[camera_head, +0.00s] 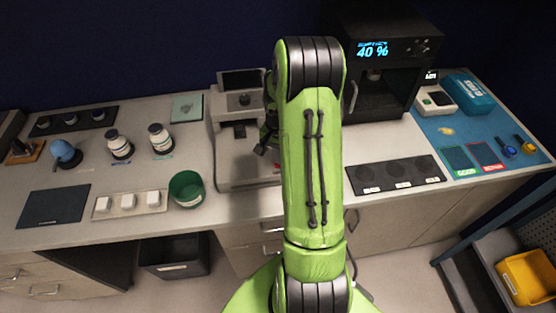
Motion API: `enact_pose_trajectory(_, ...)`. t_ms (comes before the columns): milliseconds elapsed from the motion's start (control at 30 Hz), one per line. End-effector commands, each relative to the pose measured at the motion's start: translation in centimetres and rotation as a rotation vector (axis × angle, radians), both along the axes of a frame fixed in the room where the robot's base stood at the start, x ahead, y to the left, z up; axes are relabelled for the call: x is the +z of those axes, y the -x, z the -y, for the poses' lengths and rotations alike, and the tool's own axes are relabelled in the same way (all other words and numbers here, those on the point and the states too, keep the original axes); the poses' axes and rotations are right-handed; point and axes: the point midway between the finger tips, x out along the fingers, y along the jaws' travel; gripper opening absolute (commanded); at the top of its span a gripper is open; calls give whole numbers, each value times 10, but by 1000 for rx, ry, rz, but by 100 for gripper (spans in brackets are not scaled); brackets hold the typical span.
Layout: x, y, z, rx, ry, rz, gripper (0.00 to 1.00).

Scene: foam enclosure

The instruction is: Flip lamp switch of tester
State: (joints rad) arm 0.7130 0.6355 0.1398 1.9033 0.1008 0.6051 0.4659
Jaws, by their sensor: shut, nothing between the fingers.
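A light grey bench device (228,171) with a tilted dark screen (241,80) and a dark knob-like part below it stands left of my arm; it looks like the tester. A lamp switch cannot be made out on it. My green arm hides its right side. My gripper (262,147) is dark, shut and empty, over the right part of this device. Most of the gripper is hidden behind the arm, and I cannot tell whether it touches the device.
A green cup (187,188), white blocks on a tray (102,211) and two capped jars stand to the left. A black machine (376,60) reading "40 %" stands at the back right. A dark tray with round recesses (394,175) and a blue mat (440,134) lie right.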

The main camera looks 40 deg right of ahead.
Motion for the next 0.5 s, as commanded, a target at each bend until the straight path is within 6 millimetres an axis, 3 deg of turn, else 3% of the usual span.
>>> enact_pose_trajectory(500,-7,0,0,0,0,0,0)
